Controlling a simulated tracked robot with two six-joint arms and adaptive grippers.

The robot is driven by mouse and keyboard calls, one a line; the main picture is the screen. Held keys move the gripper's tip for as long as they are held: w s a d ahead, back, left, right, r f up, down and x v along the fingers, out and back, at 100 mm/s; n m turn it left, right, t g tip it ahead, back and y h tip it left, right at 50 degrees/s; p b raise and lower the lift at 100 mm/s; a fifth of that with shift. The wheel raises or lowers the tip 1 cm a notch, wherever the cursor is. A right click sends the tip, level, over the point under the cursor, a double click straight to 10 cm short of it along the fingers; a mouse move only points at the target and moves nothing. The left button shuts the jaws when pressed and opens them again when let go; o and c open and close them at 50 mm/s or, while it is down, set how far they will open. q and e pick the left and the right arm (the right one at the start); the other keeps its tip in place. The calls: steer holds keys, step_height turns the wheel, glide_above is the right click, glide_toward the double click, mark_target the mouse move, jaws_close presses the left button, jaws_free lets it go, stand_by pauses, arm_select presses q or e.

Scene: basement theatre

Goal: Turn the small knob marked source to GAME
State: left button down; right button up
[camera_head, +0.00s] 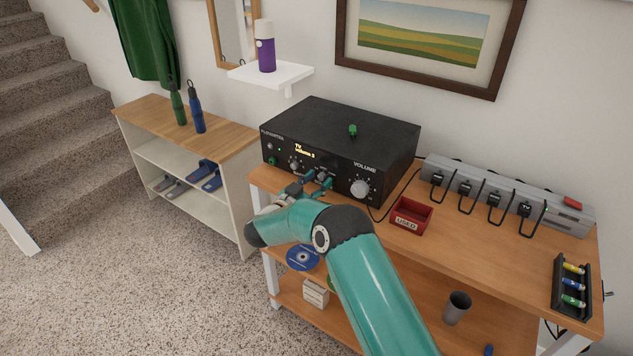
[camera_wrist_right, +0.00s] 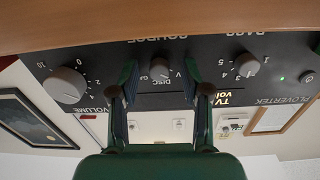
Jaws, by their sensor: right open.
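The black amplifier (camera_head: 340,140) stands on the wooden bench, its display reading TV and a volume line. The small grey source knob (camera_wrist_right: 160,70) is in the upside-down right wrist view, below the word SOURCE's lettering; DISC is legible beside it. In the head view the source knob (camera_head: 322,174) is partly hidden by my gripper. My right gripper (camera_wrist_right: 158,82) is open, with one finger on each side of the knob; I cannot tell whether they touch it. In the head view the right gripper (camera_head: 316,182) is at the amplifier's front. My left gripper is out of view.
The bass knob (camera_wrist_right: 245,65) and larger volume knob (camera_wrist_right: 66,85) flank the source knob. A red USED tray (camera_head: 411,215), a grey power strip (camera_head: 500,190) with plugs and a battery rack (camera_head: 572,285) are on the bench. A green item (camera_head: 352,130) lies on the amplifier.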

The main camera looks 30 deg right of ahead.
jaws_close()
steer(key=shift+f+m+b, duration=0.1)
steer(key=shift+m+b, duration=0.4)
steer(key=shift+b, duration=0.2)
steer(key=m+b, duration=0.9)
steer(key=b, duration=0.2)
steer(key=shift+f, duration=0.2)
steer(key=m+b, duration=0.9)
steer(key=b, duration=0.2)
steer(key=shift+s+f+m, duration=0.1)
steer(key=shift+m, duration=0.3)
steer(key=shift+r+m+y+b, duration=0.2)
steer(key=shift+m+y+b, duration=0.1)
steer(key=shift+m+b, duration=1.65)
